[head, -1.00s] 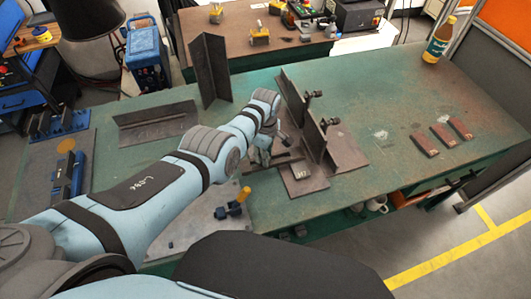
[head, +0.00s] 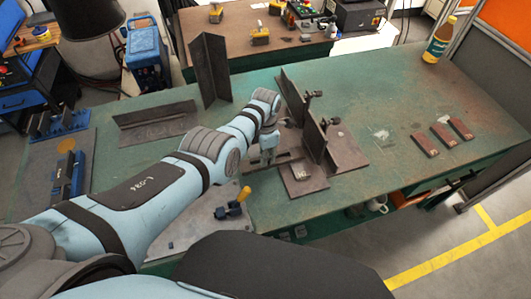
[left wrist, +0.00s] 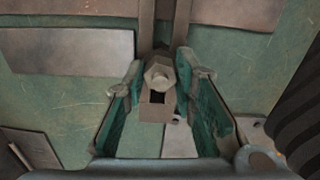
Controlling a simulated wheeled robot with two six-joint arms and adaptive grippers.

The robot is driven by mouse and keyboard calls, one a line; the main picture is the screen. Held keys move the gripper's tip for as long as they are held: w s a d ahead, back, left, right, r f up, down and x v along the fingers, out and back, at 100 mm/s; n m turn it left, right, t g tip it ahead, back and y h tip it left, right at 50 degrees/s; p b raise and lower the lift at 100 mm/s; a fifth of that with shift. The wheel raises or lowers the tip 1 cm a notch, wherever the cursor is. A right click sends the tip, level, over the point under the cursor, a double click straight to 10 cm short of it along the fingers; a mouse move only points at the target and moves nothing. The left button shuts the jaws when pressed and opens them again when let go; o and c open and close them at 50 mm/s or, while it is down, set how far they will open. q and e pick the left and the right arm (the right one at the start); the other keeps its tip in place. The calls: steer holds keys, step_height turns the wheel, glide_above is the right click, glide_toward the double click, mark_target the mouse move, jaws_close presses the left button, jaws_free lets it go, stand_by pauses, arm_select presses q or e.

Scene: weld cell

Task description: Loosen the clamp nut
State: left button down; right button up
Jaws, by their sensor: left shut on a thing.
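In the left wrist view the clamp nut (left wrist: 159,73) is a grey hex head at the near end of a slotted clamp bar (left wrist: 158,107). The two green-padded fingers of my left gripper (left wrist: 163,76) stand on either side of it, shut on it. In the head view my left gripper (head: 267,152) points down at the clamp area, left of the upright steel plates. The nut itself is hidden there by my wrist. My right gripper is in neither view.
Upright steel plates (head: 313,137) with dark clamp screws stand just right of the gripper. A tall angle piece (head: 208,70) stands behind left. Several reddish blocks (head: 443,136) and a bottle (head: 438,40) are at the right. The green table (head: 390,95) is clear between.

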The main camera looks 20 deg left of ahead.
arm_select(q)
steer(key=shift+s+f+n, duration=0.15)
steer(key=shift+n, duration=1.35)
steer(key=c, duration=1.3)
jaws_free()
steer(key=shift+r, duration=0.2)
steer(key=shift+w+r, duration=0.2)
steer(key=shift+r, duration=0.1)
step_height(320, 180, up, 11)
